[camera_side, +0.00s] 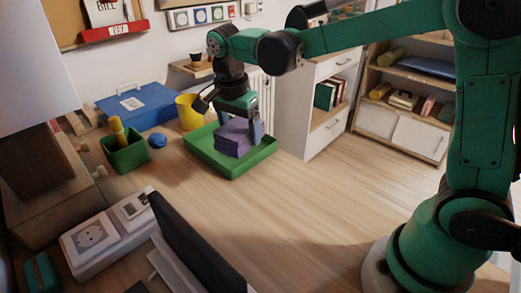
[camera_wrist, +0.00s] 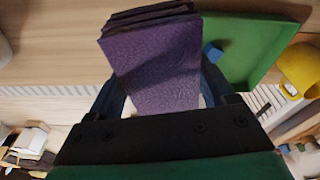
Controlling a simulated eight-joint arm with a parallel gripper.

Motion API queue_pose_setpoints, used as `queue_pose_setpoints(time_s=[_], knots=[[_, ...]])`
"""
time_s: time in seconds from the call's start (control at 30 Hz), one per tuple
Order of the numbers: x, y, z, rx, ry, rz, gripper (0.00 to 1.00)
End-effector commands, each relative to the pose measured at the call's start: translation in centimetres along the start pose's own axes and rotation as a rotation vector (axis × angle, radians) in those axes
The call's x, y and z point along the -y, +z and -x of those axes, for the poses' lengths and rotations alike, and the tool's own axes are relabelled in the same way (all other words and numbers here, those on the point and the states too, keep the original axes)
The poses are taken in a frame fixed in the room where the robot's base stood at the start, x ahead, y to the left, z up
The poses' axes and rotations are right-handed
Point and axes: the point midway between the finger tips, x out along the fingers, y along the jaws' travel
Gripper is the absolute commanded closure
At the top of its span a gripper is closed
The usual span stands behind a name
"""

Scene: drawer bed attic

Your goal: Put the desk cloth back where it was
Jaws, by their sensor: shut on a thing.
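The desk cloth (camera_side: 232,137) is a folded purple stack. In the side view it is at the green tray (camera_side: 232,168), over its inside. My gripper (camera_side: 254,124) points down and is shut on the cloth. In the wrist view the cloth (camera_wrist: 160,65) fills the space between the fingers, with its folded layers showing at the top. The green tray (camera_wrist: 245,40) lies behind and to the right of it. I cannot tell whether the cloth touches the tray floor.
A yellow cup (camera_side: 189,112) stands just behind the tray. A blue box (camera_side: 138,108), a green holder (camera_side: 125,153) and a small blue thing (camera_side: 157,140) are to the left. A dark screen (camera_side: 195,245) stands at the front. The desk's middle (camera_side: 230,215) is clear.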

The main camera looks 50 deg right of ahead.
Motion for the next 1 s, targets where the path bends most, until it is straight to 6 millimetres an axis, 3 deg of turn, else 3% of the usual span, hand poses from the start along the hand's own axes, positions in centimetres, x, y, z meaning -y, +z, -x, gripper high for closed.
queue_pose_setpoints(time_s=[0.03,0.2,0.4,0.63,1.0], knots=[[1.8,0.6,0.0,0.0,-0.003,0.022,0.67],[6.7,2.7,-0.6,0.001,-0.013,0.095,0.67],[10.4,5.3,-1.8,0.001,-0.021,0.161,0.67],[11.8,6.8,-3.0,0.001,-0.026,0.194,0.67],[11.9,7.6,-8.3,0.001,-0.026,0.195,0.67]])
